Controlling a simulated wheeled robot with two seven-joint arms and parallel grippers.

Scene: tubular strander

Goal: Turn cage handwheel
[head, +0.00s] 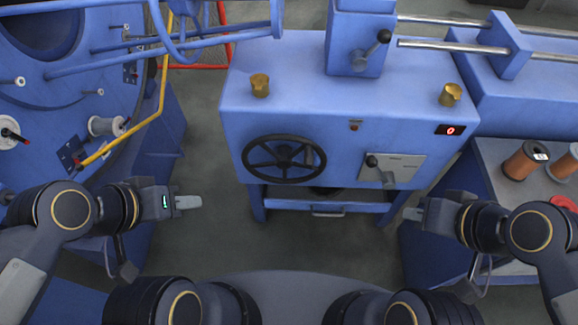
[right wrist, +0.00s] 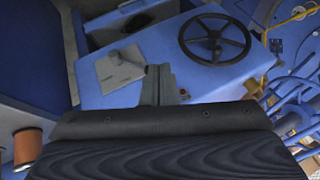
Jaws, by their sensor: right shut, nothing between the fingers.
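The cage handwheel, a black spoked wheel (head: 284,140), is on the front of the blue machine housing (head: 330,120). In the right wrist view, a black wheel (right wrist: 215,38) shows at the top right, apart from my fingers. My left gripper (head: 188,202) is left of and below the handwheel, empty, with its fingers looking together. My right gripper (head: 413,213) is right of and below the wheel, shut and empty. Its closed fingers (right wrist: 160,85) show in the right wrist view. Neither gripper touches the wheel.
A lever on a grey plate (head: 393,168) is right of the wheel. Brass knobs (head: 260,85) and a black-knobbed lever (head: 370,50) stand on top. A drawer handle (head: 328,210) is below. A table (head: 495,155) at right holds copper spools (head: 525,160). Yellow tubing (head: 135,128) is at left.

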